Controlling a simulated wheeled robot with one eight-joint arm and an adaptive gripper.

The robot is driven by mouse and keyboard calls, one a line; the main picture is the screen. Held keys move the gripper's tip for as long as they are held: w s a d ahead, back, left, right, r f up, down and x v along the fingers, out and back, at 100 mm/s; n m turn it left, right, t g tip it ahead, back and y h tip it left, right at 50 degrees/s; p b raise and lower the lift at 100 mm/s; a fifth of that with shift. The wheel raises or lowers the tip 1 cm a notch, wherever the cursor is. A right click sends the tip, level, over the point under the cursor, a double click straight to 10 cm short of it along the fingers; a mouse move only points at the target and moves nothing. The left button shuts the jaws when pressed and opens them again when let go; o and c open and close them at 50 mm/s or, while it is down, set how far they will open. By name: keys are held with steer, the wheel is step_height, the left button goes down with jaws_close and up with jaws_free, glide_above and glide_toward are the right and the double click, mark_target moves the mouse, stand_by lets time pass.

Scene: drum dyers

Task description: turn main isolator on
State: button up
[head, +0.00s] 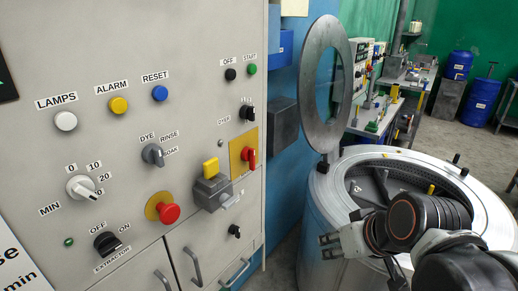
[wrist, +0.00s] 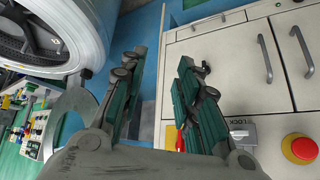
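A red rotary handle on a yellow plate (head: 247,155), which looks like the main isolator, is at the right edge of the grey control panel (head: 200,115). Its label is not readable. The handle points roughly up and down in the head view. In the wrist view a small bit of the red handle (wrist: 181,141) shows beside my right finger, and the rest is hidden. My gripper (head: 328,245) is to the right of the panel and lower than the handle, apart from it. In the wrist view my gripper (wrist: 160,72) is open, with an empty gap between the fingers.
A grey lock box with a yellow block (head: 211,182) sits just left of the handle, and a red emergency button (head: 168,212) further left. Drawer handles (head: 235,273) stick out below. A steel drum (head: 335,195) with its raised round lid (head: 325,85) stands right.

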steer(key=w+a+r+n+y+p, duration=0.4)
steer(key=w+r+p, duration=0.15)
steer(key=w, duration=0.35)
steer(key=n+t+y+p, duration=0.2)
steer(key=n+y+p, duration=0.1)
steer(key=n+y, duration=0.15)
glide_toward(254, 153)
steer(key=b+x, duration=0.1)
steer(key=x, duration=0.7)
steer(key=shift+w+a+f, duration=0.1)
steer(key=shift+w+f, duration=0.05)
steer(key=shift+w, duration=0.1)
jaws_close()
